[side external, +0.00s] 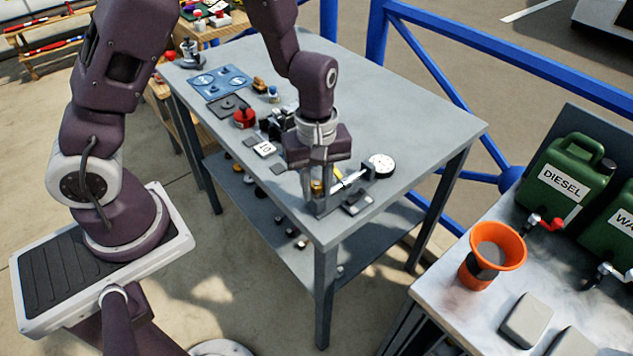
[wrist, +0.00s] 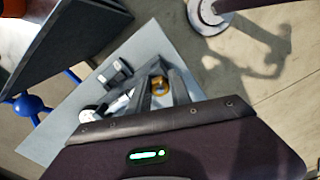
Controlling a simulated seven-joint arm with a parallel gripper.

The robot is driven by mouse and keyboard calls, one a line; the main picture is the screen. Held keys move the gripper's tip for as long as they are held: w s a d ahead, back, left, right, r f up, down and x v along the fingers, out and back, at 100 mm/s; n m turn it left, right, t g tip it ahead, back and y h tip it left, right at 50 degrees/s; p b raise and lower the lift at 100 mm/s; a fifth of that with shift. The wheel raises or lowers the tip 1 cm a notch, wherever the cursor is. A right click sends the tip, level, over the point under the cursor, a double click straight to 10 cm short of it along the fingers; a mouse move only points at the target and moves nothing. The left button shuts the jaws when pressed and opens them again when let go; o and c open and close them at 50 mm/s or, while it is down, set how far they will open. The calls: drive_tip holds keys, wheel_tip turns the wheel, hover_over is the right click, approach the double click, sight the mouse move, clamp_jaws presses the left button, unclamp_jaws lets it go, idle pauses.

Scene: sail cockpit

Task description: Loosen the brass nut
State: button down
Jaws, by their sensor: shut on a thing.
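The brass nut (wrist: 160,86) shows in the wrist view as a golden ring between my fingers. In the side external view a small yellow-gold part of it (side external: 317,187) shows beside a finger. My gripper (side external: 322,205) points down near the front corner of the grey table (side external: 410,120). Its fingers are shut on the brass nut; it also shows in the wrist view (wrist: 163,92). A silver fitting lies right beside the nut, partly hidden by the fingers.
A round white dial (side external: 381,165) and a dark grey block (side external: 357,202) sit close to the right of my gripper. A white numbered tile (side external: 264,149) and a red object (side external: 245,117) lie farther left. An orange funnel-shaped cup (side external: 492,255) stands on another bench. The table's back right is clear.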

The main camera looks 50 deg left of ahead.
sight(316, 184)
drive_tip(key=n, duration=0.8)
drive_tip(key=c, duration=1.5)
unclamp_jaws()
drive_tip(key=shift+n, duration=0.4)
drive_tip(key=shift+r, duration=3.5)
